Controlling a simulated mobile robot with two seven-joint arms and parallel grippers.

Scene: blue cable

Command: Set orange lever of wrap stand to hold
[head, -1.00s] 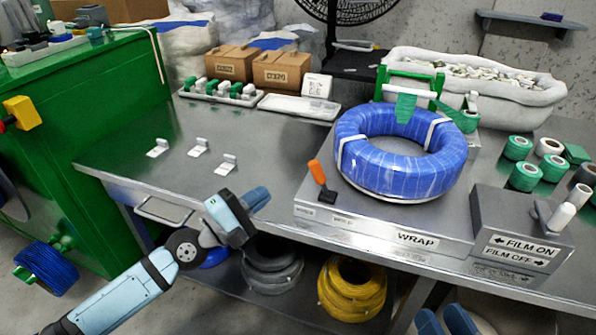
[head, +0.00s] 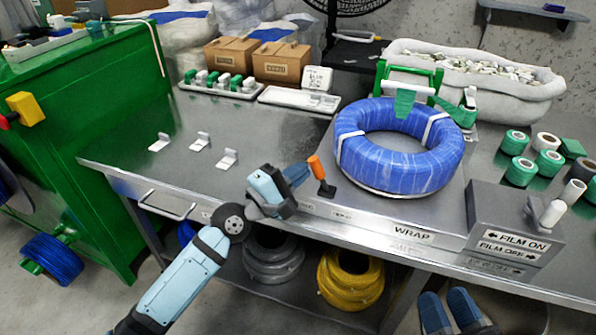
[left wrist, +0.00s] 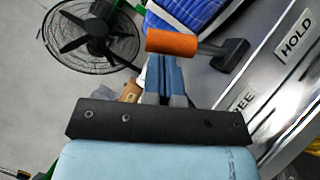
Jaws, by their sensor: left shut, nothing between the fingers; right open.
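The orange lever (head: 315,167) stands on the front left of the wrap stand (head: 390,212), leaning up and to the left from its black base. In the left wrist view, its orange handle (left wrist: 172,43) crosses just beyond my fingertips. A HOLD label (left wrist: 295,35) and a partly hidden label ending in "EE" (left wrist: 243,100) lie on the stand's edge. My left gripper (head: 303,172) is shut and empty, immediately left of the lever handle; I cannot tell whether they touch. My right gripper (head: 452,312) is open, at the bottom edge, low in front of the table.
A blue cable coil (head: 400,150) with white bands lies on the stand, behind and right of the lever. A grey film switch box (head: 515,225) sits at the right. Small white brackets (head: 200,142) stand on the otherwise clear left tabletop (head: 240,190).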

